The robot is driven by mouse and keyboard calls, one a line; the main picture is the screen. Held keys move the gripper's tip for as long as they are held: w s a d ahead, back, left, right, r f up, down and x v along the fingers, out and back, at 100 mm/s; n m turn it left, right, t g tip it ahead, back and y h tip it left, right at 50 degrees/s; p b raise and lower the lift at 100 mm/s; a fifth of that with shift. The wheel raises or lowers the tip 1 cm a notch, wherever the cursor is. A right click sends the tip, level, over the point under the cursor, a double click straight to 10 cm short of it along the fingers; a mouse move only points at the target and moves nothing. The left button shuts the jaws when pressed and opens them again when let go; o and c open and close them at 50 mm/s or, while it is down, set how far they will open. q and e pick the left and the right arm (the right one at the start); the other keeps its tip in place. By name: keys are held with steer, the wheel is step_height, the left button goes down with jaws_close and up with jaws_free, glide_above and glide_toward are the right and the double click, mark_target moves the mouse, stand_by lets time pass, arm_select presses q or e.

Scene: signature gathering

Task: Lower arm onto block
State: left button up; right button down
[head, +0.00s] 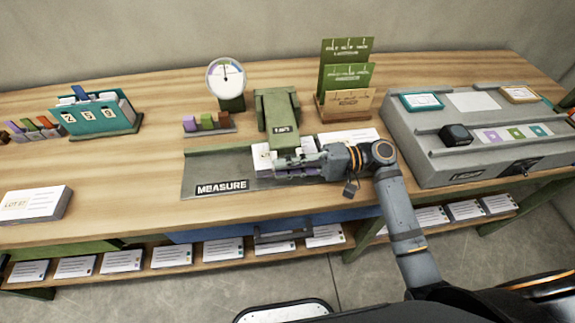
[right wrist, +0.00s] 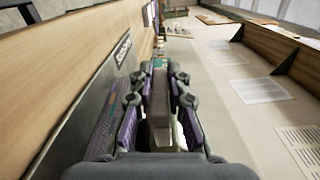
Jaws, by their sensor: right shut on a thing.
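A green stand with a hinged arm (head: 277,108) is at the middle of the table, with a small white label at its front. A grey measure mat (head: 212,172) lies in front of it, with white cards (head: 262,158) partly under my gripper. My right gripper (head: 287,162) is low over the mat at the arm's front end. In the right wrist view its fingers (right wrist: 160,100) are shut on a grey bar (right wrist: 160,115), which seems to be part of the arm. I cannot make out a separate block; my gripper may hide it. My left gripper is not in view.
A round dial (head: 226,76) stands behind, left of the green stand. A card rack (head: 345,80) is at back right, and a grey console (head: 470,135) at the right. A teal number holder (head: 97,113) and a card stack (head: 35,203) are at the left. The table's left middle is clear.

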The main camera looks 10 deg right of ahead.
steer(key=c, duration=1.3)
jaws_free()
steer(key=shift+w+f, duration=0.1)
step_height(320, 180, up, 10)
steer(key=shift+r, duration=0.1)
